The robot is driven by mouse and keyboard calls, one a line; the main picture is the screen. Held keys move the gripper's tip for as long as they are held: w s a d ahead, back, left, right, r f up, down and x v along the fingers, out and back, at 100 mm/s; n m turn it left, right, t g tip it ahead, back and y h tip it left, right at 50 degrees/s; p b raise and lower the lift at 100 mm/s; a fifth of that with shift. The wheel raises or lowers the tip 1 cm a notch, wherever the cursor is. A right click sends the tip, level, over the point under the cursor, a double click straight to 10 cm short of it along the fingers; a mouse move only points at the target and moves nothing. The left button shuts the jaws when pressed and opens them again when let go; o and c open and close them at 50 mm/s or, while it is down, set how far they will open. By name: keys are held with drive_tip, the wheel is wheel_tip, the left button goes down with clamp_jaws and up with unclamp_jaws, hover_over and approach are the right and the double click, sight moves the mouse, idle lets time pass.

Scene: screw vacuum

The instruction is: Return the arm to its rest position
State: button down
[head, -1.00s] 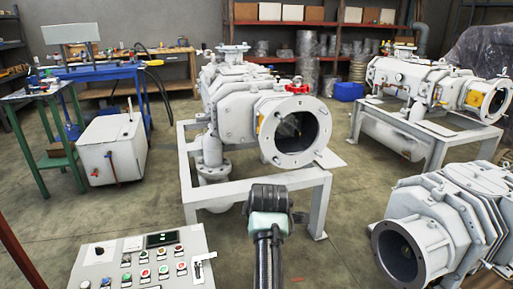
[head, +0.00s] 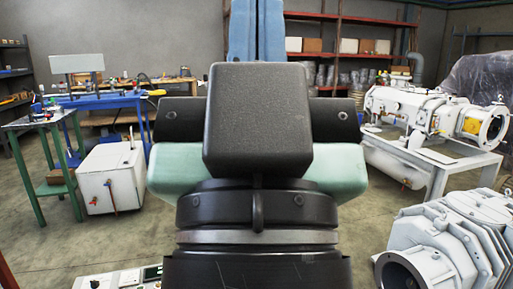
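My own arm (head: 257,125) is raised close in front of the head camera and fills the middle of the view. It shows a black block, pale green sides and a dark ringed joint below. Two blue upright bars (head: 256,30) with a thin gap between them rise behind the block and are cut off by the top edge. They seem to be part of my arm; I cannot tell whether they are my gripper's fingers. No fingertips or held object can be made out. The arm hides the central pump and its stand.
A white pump on a stand (head: 437,110) is at the right, and another grey pump (head: 450,240) is at the lower right. A green table (head: 45,125) and white box (head: 113,178) stand left. A control panel's edge (head: 125,279) shows at the bottom.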

wheel_tip(320, 180, up, 31)
drive_tip(key=p, duration=2.9)
drive_tip(key=shift+w+r, duration=0.2)
drive_tip(key=shift+w, duration=0.15)
